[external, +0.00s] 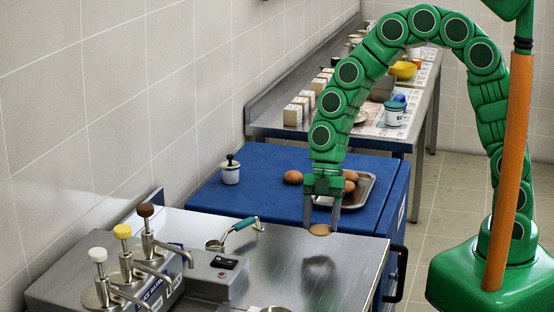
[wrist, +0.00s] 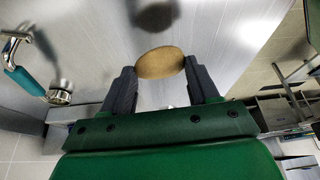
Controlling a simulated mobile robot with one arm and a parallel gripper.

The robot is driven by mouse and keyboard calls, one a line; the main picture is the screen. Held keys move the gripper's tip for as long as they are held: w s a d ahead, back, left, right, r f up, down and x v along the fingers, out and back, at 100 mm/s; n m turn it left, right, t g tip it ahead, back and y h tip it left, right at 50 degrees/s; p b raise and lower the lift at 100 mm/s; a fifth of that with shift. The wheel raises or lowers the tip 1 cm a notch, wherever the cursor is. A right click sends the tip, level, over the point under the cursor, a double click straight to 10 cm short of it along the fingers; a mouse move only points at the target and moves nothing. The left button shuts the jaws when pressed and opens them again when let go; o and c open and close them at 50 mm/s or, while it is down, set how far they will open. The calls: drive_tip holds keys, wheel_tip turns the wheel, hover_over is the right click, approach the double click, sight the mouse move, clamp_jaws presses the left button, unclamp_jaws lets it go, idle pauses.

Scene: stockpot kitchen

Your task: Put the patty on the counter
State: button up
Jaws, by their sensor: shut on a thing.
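The patty (external: 320,230) is a flat, round, tan-brown disc. My gripper (external: 322,228) is shut on it and holds it between the two grey fingertips, above the steel counter (external: 290,265). A dark shadow lies on the counter below and apart from the patty. In the wrist view the patty (wrist: 160,63) sits between my fingers (wrist: 160,75), with the grey counter surface behind it.
A teal-handled ladle (external: 232,233) lies on the counter to the left. Pump dispensers (external: 125,265) stand at the front left. Behind is a blue surface (external: 245,185) with a metal tray (external: 352,190), brown round items (external: 293,177) and a white lidded jar (external: 230,172). The counter's middle is clear.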

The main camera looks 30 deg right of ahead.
sight(319, 231)
drive_tip(key=shift+w+a+f, duration=0.2)
drive_tip(key=shift+a+f, duration=0.05)
drive_tip(key=shift+f, duration=1.55)
drive_tip(key=shift+f, duration=0.1)
drive_tip(key=o, duration=1)
drive_tip(key=shift+o, duration=0.2)
drive_tip(key=v, duration=1.2)
drive_tip(key=shift+d, duration=0.1)
